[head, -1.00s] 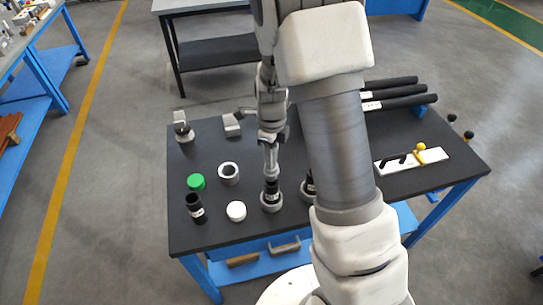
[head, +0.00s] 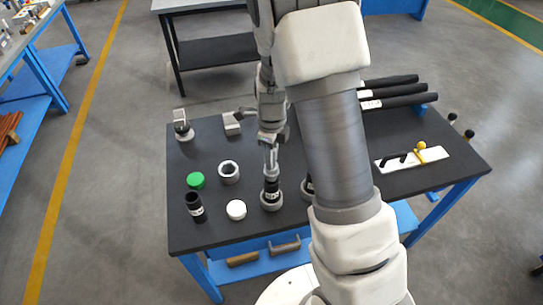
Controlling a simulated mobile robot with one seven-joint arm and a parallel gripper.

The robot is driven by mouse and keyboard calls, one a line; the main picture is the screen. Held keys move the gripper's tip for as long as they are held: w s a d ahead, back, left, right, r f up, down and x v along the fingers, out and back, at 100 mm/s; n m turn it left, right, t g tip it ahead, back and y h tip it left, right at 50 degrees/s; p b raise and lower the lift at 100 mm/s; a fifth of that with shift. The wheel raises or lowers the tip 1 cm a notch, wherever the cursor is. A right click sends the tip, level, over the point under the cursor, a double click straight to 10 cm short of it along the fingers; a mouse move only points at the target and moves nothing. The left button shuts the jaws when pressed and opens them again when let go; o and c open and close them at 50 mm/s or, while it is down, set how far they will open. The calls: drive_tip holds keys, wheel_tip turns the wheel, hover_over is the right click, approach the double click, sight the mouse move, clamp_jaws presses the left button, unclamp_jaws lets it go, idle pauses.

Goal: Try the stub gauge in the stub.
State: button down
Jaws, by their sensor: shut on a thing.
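My gripper (head: 271,172) is shut on a black cylinder with a pale label, which I take to be the stub gauge (head: 271,187). The gauge is upright, near the front middle of the table in the head view. Its lower end meets a grey ring-shaped piece, which I take to be the stub (head: 271,206). The gauge is over the ring's opening, and its bottom is hidden by the rim. I cannot tell how deep it sits.
On the black table (head: 232,238) stand a white cap (head: 236,210), a green cap (head: 196,181), a grey ring (head: 229,173) and another black cylinder (head: 194,207). A further dark piece is partly hidden by my arm. Black bars (head: 400,91) lie at the back right.

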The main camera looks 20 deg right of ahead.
drive_tip(key=shift+f+b, duration=0.6)
drive_tip(key=shift+f, duration=0.3)
drive_tip(key=shift+r, duration=0.25)
idle(0.5)
drive_tip(key=shift+r+p, duration=3.05)
drive_tip(key=shift+r, duration=0.35)
drive_tip(key=shift+f, duration=0.15)
